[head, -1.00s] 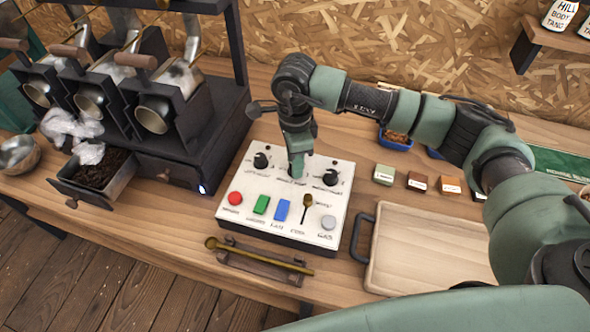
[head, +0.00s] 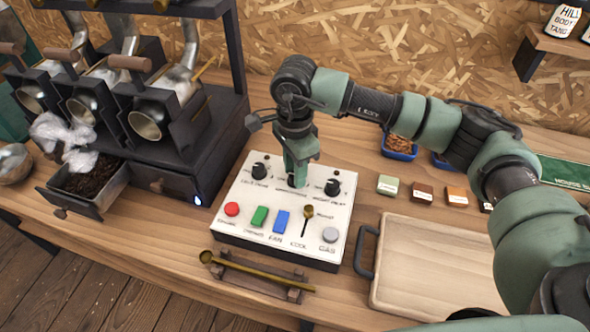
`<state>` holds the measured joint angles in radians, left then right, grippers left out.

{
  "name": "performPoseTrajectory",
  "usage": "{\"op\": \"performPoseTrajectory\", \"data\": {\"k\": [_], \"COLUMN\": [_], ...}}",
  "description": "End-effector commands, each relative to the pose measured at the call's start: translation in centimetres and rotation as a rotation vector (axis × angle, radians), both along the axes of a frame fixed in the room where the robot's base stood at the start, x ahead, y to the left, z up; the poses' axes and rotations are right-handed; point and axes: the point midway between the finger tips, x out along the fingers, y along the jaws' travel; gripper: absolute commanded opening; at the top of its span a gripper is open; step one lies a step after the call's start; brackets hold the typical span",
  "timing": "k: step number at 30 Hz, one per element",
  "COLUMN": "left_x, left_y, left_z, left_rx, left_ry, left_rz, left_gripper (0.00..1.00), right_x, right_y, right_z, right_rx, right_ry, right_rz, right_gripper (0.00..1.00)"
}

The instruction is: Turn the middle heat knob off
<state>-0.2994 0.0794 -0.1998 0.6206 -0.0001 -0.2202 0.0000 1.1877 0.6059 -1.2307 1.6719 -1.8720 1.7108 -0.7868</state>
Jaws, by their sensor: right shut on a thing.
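The white control panel (head: 235,215) lies on the wooden bench in the middle of the head view. Its back row has three black knobs: the left knob (head: 260,170), the middle knob (head: 292,181) and the right knob (head: 332,187). My right gripper (head: 296,174) points down over the panel and is shut on the middle knob, whose upper part it hides. I cannot read which way the middle knob points. My left gripper is not in view.
The panel's front has a red button (head: 232,209), green (head: 259,216) and blue (head: 281,221) switches, a brass lever (head: 307,214) and a grey button (head: 330,235). A cutting board (head: 435,265) lies right, a roaster (head: 190,130) stands left, and a brass scoop (head: 255,273) rests in front.

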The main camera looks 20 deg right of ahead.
Motion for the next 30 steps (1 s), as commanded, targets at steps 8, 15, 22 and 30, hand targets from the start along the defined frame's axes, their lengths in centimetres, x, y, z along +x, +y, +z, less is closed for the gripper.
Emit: {"op": "performPoseTrajectory", "data": {"k": [8, 15, 22, 30], "left_x": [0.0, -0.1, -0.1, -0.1], "left_y": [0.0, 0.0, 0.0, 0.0], "left_z": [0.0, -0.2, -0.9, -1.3], "left_rx": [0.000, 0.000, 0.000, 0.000], "left_ry": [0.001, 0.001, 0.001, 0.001], "left_rz": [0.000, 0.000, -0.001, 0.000], "left_gripper": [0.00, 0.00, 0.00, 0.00], "right_x": [0.1, 0.1, 0.2, 0.1], "right_y": [0.0, 0.0, 0.1, 0.0], "right_z": [0.1, 0.6, 4.3, 7.6], "right_rx": [0.001, 0.001, 0.002, 0.001], "right_ry": [-0.003, -0.004, -0.008, -0.004], "right_rz": [0.000, -0.001, 0.001, 0.000], "right_gripper": [0.53, 0.53, 0.53, 0.53]}}
